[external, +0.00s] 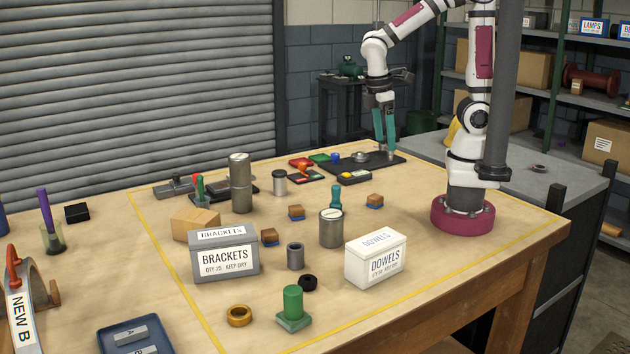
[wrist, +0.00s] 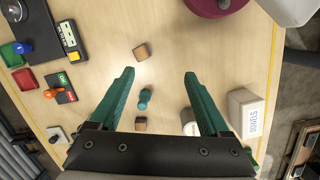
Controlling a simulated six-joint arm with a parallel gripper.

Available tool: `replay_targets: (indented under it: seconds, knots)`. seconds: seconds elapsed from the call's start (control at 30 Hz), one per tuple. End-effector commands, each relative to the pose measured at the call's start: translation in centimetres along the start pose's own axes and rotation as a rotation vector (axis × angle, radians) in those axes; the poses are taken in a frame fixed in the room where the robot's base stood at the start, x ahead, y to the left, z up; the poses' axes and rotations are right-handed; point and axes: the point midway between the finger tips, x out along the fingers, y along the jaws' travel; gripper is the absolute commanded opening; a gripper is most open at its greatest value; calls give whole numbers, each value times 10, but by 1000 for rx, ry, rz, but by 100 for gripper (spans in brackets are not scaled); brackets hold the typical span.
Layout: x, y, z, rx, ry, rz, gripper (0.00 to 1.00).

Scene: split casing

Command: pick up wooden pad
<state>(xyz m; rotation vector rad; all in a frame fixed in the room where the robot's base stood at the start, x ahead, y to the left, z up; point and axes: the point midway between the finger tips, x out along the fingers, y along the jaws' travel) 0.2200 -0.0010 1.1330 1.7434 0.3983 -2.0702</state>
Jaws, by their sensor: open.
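In the wrist view one pad (wrist: 141,51) lies ahead of the fingertips, left of centre, and another pad (wrist: 140,124) lies near the left finger's base. My gripper (external: 384,152) is open and empty, high above the back of the table; its green fingers (wrist: 160,74) are spread wide.
A teal peg (external: 335,197) stands behind a grey can (external: 331,230). The white dowels box (external: 376,261) and grey brackets box (external: 224,256) stand nearer the front. A dark tray (external: 352,165) lies at the back. Bare table surrounds the rightmost pad.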

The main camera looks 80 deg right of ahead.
Motion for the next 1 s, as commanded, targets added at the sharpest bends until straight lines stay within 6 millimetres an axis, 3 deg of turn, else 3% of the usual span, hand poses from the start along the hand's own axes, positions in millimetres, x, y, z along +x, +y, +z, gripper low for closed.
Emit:
replay_targets:
  seconds: [0.1, 0.2, 0.5, 0.9, 1.0]
  knots:
    - [18, 20, -33, -367, -80, 64, 80]
    - [31, 28, -43, -496, -109, 81, 80]
    - [110, 36, -35, -504, -112, 78, 80]
    - [176, 43, -29, -501, -110, 79, 80]
    - [182, 44, -29, -500, -106, 81, 80]
